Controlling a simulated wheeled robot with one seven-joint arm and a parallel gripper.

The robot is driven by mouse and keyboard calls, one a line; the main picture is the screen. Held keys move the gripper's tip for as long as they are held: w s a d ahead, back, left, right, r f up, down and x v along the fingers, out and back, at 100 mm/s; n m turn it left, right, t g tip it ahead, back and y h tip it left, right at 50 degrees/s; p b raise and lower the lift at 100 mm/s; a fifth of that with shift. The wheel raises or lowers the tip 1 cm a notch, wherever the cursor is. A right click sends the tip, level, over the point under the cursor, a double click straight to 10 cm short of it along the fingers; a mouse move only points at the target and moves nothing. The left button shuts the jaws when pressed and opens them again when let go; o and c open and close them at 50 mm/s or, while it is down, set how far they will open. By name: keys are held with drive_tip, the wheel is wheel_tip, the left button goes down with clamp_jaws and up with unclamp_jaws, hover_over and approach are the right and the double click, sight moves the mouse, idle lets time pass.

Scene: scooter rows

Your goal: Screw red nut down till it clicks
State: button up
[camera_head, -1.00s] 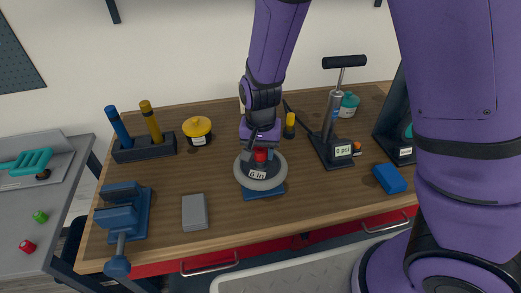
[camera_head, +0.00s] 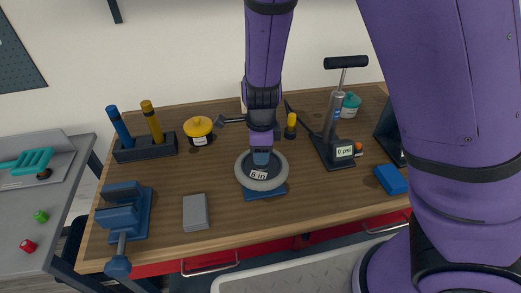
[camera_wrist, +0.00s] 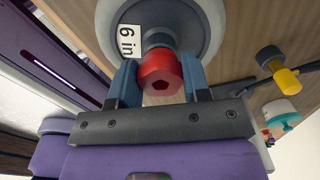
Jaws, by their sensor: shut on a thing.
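The red nut (camera_wrist: 160,75) shows in the wrist view between the two blue fingers of my gripper (camera_wrist: 160,64), which is shut on it. The nut has a hex-shaped recess in its end face and sits at the hub of a small wheel (camera_wrist: 205,25) labelled "6 in". In the head view the wheel (camera_head: 244,178) lies flat on a blue stand (camera_head: 264,194). My gripper (camera_head: 261,160) points down at its centre there, and its finger hides the nut. I cannot tell how far down the nut sits.
A blue vise (camera_head: 122,215) and a grey block (camera_head: 195,213) stand to the left. A pump (camera_head: 333,130) and a blue block (camera_head: 390,179) are on the right. Another red nut (camera_head: 28,246) and a green nut (camera_head: 41,216) lie on the grey side table (camera_head: 68,190).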

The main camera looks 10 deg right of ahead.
drive_tip(key=m, duration=0.3)
drive_tip(key=shift+s+d, duration=0.15)
drive_tip(key=shift+s, duration=0.05)
drive_tip(key=o, duration=1)
drive_tip(key=shift+r, duration=0.6)
wheel_tip(320, 180, up, 10)
drive_tip(key=shift+f, duration=0.15)
